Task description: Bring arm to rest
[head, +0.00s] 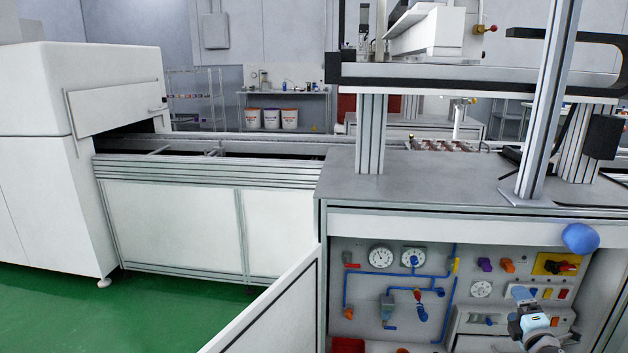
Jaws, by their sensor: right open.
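My right gripper (523,298) shows small at the lower right, in front of the machine's lower control panel (455,256). It is open, and I see nothing held between its fingers. Part of my right arm shows just below it, cut off by the lower picture edge. My left gripper and left arm are not in view.
The panel carries gauges (381,257), blue pipes and coloured knobs close behind the gripper. A grey worktop (420,190) with metal posts stands above it. An open white door panel (272,315) juts out left of the panel. Green floor (150,315) is clear at lower left.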

